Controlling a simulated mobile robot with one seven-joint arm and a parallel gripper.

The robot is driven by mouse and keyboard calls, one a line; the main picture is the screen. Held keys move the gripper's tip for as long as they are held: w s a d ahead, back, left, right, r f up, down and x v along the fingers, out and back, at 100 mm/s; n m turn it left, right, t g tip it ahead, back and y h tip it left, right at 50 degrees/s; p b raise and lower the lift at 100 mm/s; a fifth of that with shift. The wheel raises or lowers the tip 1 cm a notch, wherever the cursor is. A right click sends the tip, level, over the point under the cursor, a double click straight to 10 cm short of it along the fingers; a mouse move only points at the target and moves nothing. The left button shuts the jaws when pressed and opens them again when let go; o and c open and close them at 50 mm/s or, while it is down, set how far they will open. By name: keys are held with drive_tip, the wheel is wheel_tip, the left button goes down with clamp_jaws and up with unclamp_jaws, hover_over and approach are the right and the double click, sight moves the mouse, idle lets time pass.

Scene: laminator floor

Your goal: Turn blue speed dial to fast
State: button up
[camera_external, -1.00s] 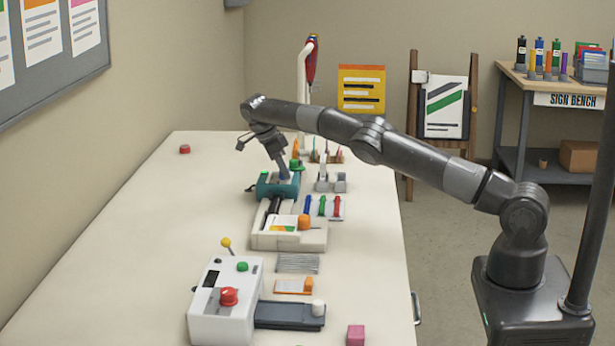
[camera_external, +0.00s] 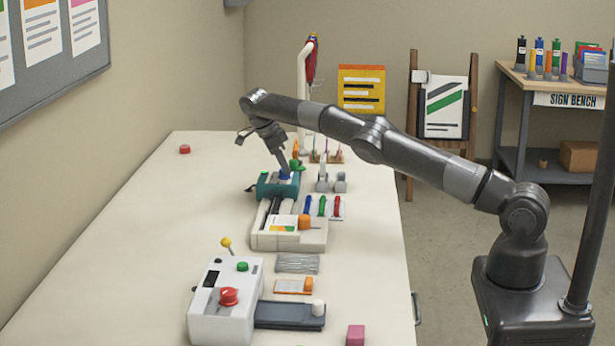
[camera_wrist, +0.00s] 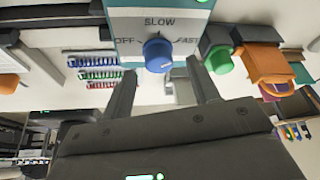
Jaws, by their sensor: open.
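The blue speed dial (camera_wrist: 157,55) sits on a white panel marked OFF, SLOW and FAST, with OFF to its left, SLOW above and FAST to its right in the wrist view. A small pale mark shows low on its face, but I cannot tell surely where it points. In the external view the dial (camera_external: 285,176) is a blue spot on the teal machine (camera_external: 276,188). My gripper (camera_wrist: 160,76) is open, its fingers apart to the lower left and lower right of the dial, gripping nothing. In the external view my gripper (camera_external: 285,167) is at the dial.
A green knob (camera_wrist: 218,60) and an orange part (camera_wrist: 265,65) are close right of the dial. Blue, green and red pieces (camera_external: 322,206) lie beside the cream machine (camera_external: 262,240). A white control box (camera_external: 210,318) stands nearer the camera. The table's left side is mostly clear.

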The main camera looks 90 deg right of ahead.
wheel_tip(320, 180, up, 2)
drive_tip(key=shift+r, duration=0.1)
drive_tip(key=shift+s+d+r, duration=0.15)
drive_tip(key=shift+s+r, duration=0.1)
drive_tip(key=shift+s, duration=0.05)
drive_tip(key=s+d+r, duration=0.5)
drive_tip(key=s+r, duration=0.1)
drive_tip(key=s, duration=0.3)
drive_tip(key=shift+s+r, duration=0.25)
drive_tip(key=shift+s, duration=0.1)
